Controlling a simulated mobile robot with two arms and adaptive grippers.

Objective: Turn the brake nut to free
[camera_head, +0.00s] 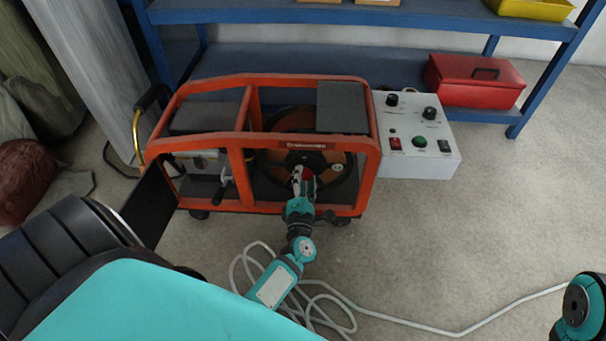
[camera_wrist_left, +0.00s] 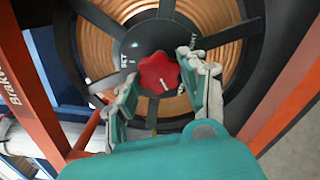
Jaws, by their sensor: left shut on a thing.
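The brake nut is a red, lobed knob (camera_wrist_left: 158,73) with a pale mark, on the dark hub of a reel in the left wrist view. In the head view it shows small and partly covered (camera_head: 308,175). My left gripper (camera_wrist_left: 160,72) has one finger on each side of the knob and is shut on it; it also shows in the head view (camera_head: 303,174). The hub (camera_wrist_left: 133,49) carries white lettering, only partly readable. The reel (camera_head: 284,158) holds copper-brown coils inside an orange frame (camera_head: 245,138). My right gripper is not in view.
A control box (camera_head: 447,163) with knobs and buttons stands right of the frame. A dark crank handle (camera_head: 221,188) sits left of the reel. A pale cable (camera_head: 400,326) loops over the floor. A red toolbox (camera_head: 475,80) rests on the blue shelf (camera_head: 300,62).

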